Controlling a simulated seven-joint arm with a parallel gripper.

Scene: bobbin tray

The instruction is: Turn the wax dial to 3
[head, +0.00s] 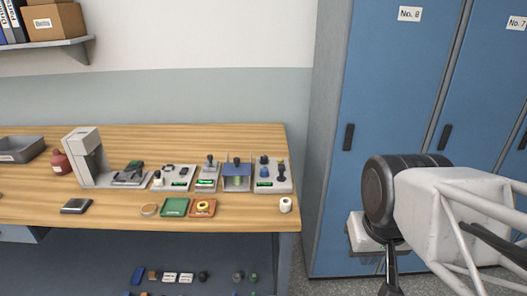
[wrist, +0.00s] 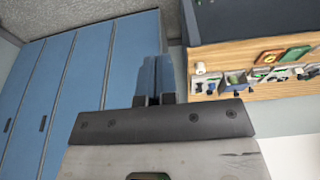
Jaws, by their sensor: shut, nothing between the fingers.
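My gripper (wrist: 153,80) shows in the wrist view with its two blue-grey fingers together and nothing between them. It is well away from the bench, in front of the blue lockers. In the head view my arm is at the right, clear of the bench. A row of small grey stations stands on the bench, among them one with a black knob (head: 210,159), a blue one (head: 237,170) and one at the right end with dark knobs (head: 281,169). I cannot tell which carries the wax dial, and no dial number is readable.
The wooden bench (head: 200,132) also holds a grey dispenser (head: 87,157), a red bottle (head: 60,162), a green tray (head: 175,207), an orange tray (head: 203,207) and a white roll (head: 286,205). Blue lockers (head: 385,90) stand to the right. A shelf (head: 45,45) hangs at upper left.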

